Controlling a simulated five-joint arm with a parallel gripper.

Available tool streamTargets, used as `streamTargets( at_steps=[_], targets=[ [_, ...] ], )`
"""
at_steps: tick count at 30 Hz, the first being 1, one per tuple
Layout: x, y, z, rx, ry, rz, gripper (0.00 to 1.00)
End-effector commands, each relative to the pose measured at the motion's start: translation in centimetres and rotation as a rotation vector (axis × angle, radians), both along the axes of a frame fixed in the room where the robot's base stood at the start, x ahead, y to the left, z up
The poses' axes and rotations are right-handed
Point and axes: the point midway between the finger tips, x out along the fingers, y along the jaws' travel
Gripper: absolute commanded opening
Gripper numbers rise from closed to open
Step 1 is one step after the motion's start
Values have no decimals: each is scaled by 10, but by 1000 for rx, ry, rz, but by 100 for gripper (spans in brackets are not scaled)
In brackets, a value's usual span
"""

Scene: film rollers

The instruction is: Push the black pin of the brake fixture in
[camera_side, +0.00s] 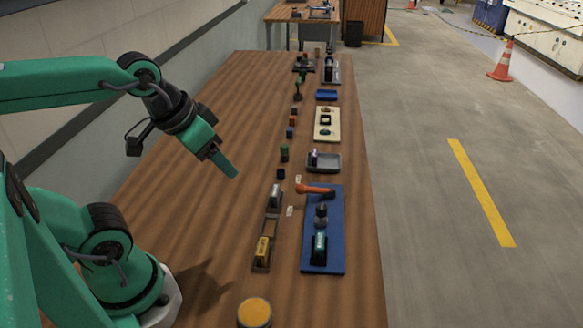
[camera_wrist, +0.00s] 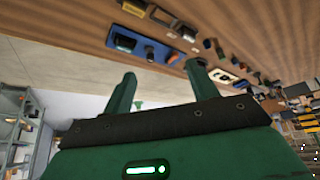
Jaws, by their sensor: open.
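A blue plate (camera_side: 337,263) lies near the table's right edge in the side view. It carries an orange lever (camera_side: 316,190), a dark grey knobbed post (camera_side: 321,212) and a black block with a teal face (camera_side: 319,248). The blue plate also shows at the upper left of the wrist view (camera_wrist: 91,39). My gripper (camera_side: 232,172) is in the air left of the plate, apart from it. In the wrist view my gripper (camera_wrist: 162,73) is open and empty.
A yellow-topped round part (camera_side: 255,312) is at the front. A grey tray (camera_side: 333,163), cream board (camera_side: 337,124) and several small parts line the table behind. The table's left half is clear.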

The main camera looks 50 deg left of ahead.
Motion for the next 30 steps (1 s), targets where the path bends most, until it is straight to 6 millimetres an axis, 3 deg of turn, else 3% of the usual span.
streamTargets(
  at_steps=[11,20,30],
  targets=[
    [16,-2,3,-4,37,-1,48],
    [56,-9,2,-11,129,-5,48],
    [110,-20,-14,-14,238,-5,48]
  ],
)
